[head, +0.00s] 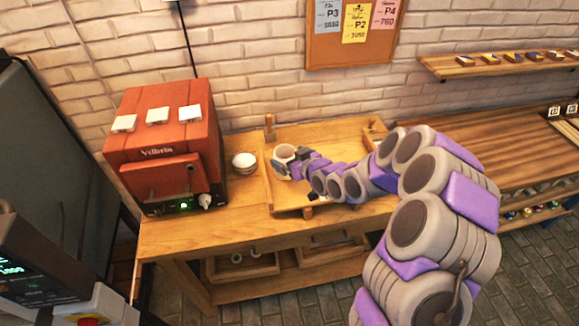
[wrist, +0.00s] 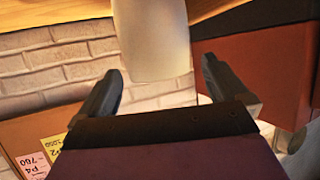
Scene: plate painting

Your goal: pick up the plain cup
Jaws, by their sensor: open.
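The plain cup (head: 284,152) is pale and unmarked. It stands on the wooden workbench, in the area by the wooden tray frame. In the wrist view, which is upside down, the cup (wrist: 150,35) fills the top middle. My gripper (head: 288,163) is at the cup in the head view, and its fingers partly hide the cup's lower part. In the wrist view my gripper (wrist: 160,70) is open, with one finger to each side of the cup's near end. Gaps show between the fingers and the cup, and I see no grip on it.
A red kiln (head: 155,178) stands left on the workbench (head: 185,238). A stack of white dishes (head: 244,161) sits between kiln and cup. A wooden peg (head: 269,128) rises behind the cup. A brick wall and noticeboard (head: 330,50) are behind. The bench front is mostly clear.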

